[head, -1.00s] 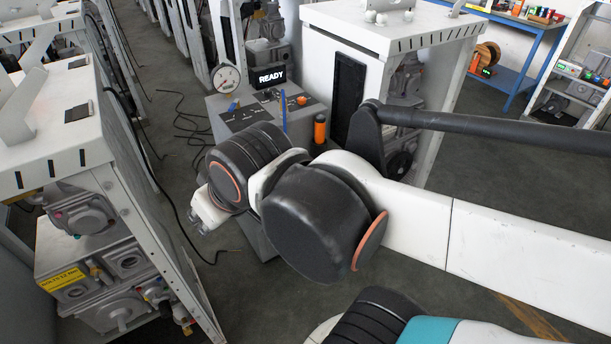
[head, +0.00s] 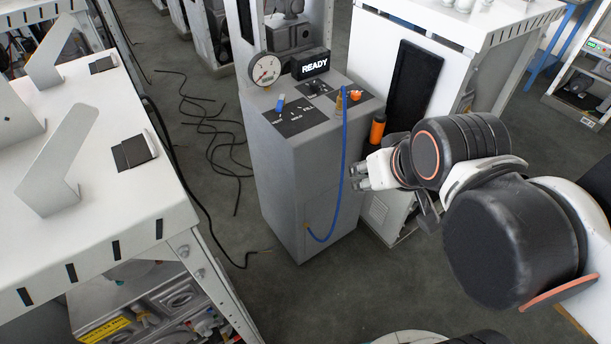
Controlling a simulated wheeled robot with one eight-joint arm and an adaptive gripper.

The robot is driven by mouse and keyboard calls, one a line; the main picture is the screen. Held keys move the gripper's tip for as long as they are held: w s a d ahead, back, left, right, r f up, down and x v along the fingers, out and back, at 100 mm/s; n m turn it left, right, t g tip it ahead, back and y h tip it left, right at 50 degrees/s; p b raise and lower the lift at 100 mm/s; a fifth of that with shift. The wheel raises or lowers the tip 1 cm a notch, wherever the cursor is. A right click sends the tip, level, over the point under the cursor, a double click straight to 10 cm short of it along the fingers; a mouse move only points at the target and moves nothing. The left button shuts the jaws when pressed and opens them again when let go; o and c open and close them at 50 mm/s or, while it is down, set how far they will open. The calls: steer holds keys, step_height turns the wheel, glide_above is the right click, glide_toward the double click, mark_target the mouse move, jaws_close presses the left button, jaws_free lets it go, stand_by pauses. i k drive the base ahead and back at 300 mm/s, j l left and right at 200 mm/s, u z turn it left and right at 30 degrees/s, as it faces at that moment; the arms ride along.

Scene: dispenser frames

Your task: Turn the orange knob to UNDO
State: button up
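The orange knob (head: 355,95) sits on a dark plate at the right of the grey console's (head: 303,142) top. Its pointer direction and any UNDO label are too small to read. A blue knob (head: 280,103) sits on the dark plate at the left, and a black READY display (head: 310,65) stands at the back. My gripper (head: 358,178) is to the right of the console's front, lower than its top and apart from the orange knob. Its fingers point left; their opening is too small to judge.
A dial gauge (head: 264,69) stands at the console's back left. A blue hose (head: 343,150) hangs down the front from a brass fitting. An orange-and-black cylinder (head: 377,129) is right of the console. A white bench (head: 90,150) fills the left; black cables (head: 213,135) lie on the floor.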

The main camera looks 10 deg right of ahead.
mark_target(356, 94)
steer(key=i+j+z, duration=0.15)
steer(key=i+z, duration=0.25)
steer(key=i, duration=0.45)
